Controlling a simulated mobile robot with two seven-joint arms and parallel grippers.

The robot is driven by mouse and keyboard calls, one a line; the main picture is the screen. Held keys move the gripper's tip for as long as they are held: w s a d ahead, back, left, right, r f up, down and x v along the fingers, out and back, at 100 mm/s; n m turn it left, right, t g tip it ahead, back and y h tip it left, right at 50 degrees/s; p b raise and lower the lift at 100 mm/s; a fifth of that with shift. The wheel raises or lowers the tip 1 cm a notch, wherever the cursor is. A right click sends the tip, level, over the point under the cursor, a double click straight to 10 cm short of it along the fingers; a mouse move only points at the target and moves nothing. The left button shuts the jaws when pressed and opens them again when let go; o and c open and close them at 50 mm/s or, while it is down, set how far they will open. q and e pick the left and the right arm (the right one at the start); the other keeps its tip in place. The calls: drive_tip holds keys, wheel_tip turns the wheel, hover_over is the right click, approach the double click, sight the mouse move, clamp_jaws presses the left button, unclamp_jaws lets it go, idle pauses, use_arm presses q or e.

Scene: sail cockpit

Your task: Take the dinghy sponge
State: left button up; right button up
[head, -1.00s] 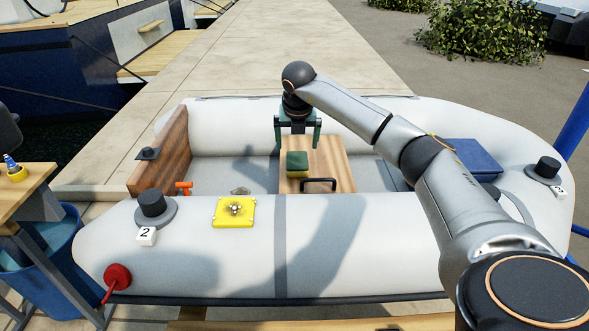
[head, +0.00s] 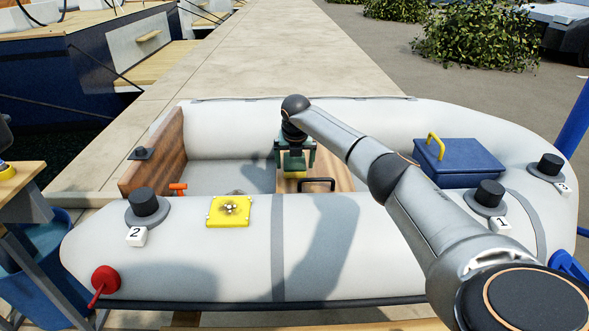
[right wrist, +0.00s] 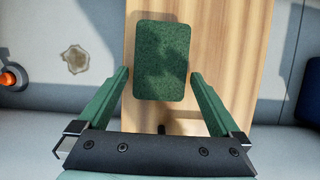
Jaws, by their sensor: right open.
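The dinghy sponge (head: 294,174) is a block with a green top and a yellow lower part. It lies on the wooden board inside the dinghy; its green top shows whole in the right wrist view (right wrist: 162,60). My right gripper (head: 294,158) is open above the sponge and partly hides it in the head view. In the right wrist view, its two green fingers (right wrist: 160,75) show on either side of the sponge with a small gap at each side. I see no contact. My left gripper is not in view.
The wooden board (head: 340,172) has a black handle (head: 317,184) on the near side of the sponge. A blue box (head: 470,163) with a yellow handle is at the right. The grey near tube (head: 370,240) carries a yellow plate (head: 229,211) and black fittings. An orange item (head: 179,188) is at the left.

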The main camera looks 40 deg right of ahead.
drive_tip(key=shift+w+d+f, duration=0.1)
drive_tip(key=shift+w+f, duration=0.05)
drive_tip(key=shift+f, duration=0.25)
drive_tip(key=c, duration=1.2)
